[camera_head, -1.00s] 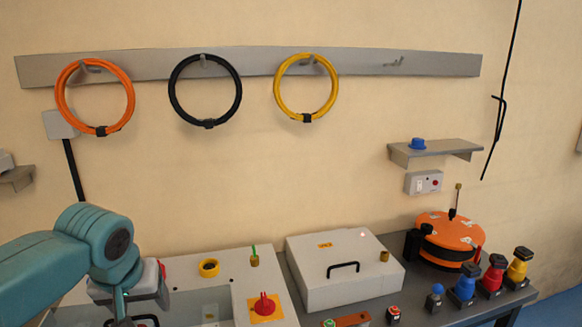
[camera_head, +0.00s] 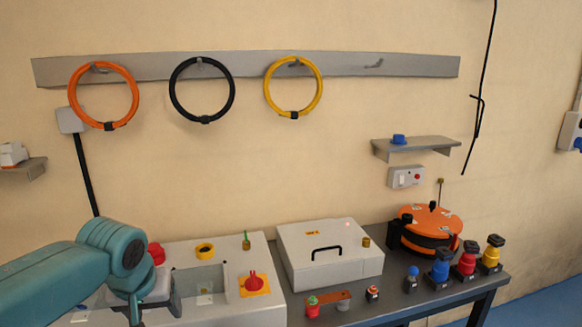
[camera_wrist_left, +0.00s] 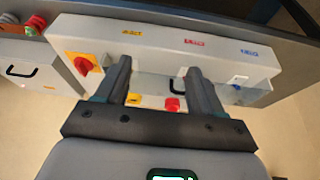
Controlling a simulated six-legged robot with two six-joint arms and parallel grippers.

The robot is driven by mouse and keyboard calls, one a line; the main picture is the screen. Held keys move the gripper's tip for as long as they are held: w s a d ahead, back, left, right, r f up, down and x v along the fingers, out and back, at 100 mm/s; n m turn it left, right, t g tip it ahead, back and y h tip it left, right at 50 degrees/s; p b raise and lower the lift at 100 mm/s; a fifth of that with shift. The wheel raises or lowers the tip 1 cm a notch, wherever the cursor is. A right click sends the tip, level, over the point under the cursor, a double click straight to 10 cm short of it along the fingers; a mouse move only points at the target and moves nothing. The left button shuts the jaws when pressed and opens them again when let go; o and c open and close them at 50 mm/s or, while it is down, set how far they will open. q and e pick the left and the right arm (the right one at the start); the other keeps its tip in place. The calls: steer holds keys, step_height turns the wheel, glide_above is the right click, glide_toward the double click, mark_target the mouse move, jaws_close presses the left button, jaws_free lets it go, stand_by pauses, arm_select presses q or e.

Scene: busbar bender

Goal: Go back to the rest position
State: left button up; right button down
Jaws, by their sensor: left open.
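My left arm comes in from the left in the head view, with its wrist above the grey bender machine (camera_head: 215,308). My left gripper (camera_wrist_left: 158,68) is open in the left wrist view, its two dark fingers apart with nothing held between them. The machine's top panel (camera_wrist_left: 160,45) with colored labels lies beyond the fingers, and a red button (camera_wrist_left: 172,104) shows between them. In the head view the fingers are mostly hidden by the wrist and the lower edge. My right gripper is in neither view.
A red rotary switch (camera_head: 254,284) stands on the machine. A closed grey box (camera_head: 330,272), an orange reel (camera_head: 432,230) and several colored plugs (camera_head: 467,262) are to its right. Orange (camera_head: 135,100), black (camera_head: 203,118) and yellow (camera_head: 294,113) coils hang on the wall rail.

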arm_select(q)
steer(key=s+d+f+m+g+h, duration=0.1)
steer(key=s+d+f, duration=0.15)
steer(key=f, duration=0.65)
steer(key=s+d+f+g+h, duration=0.1)
steer(key=d+f, duration=0.2)
steer(key=f, duration=0.6)
steer(key=s+d+f+m+h, duration=0.1)
steer(key=s+d+f+h, duration=0.15)
steer(key=f, duration=0.65)
steer(key=s+d+f+g, duration=0.1)
steer(key=s+d+f, duration=0.1)
steer(key=s+f, duration=0.4)
steer(key=s+d+f+n, duration=0.1)
steer(key=s+d+f, duration=0.1)
steer(key=s+f, duration=0.5)
steer(key=s, duration=0.3)
steer(key=shift+s+d+f+n+g, duration=0.2)
steer(key=shift+s+d+n+g, duration=0.1)
steer(key=shift+s+g, duration=0.1)
steer(key=shift+a, duration=0.1)
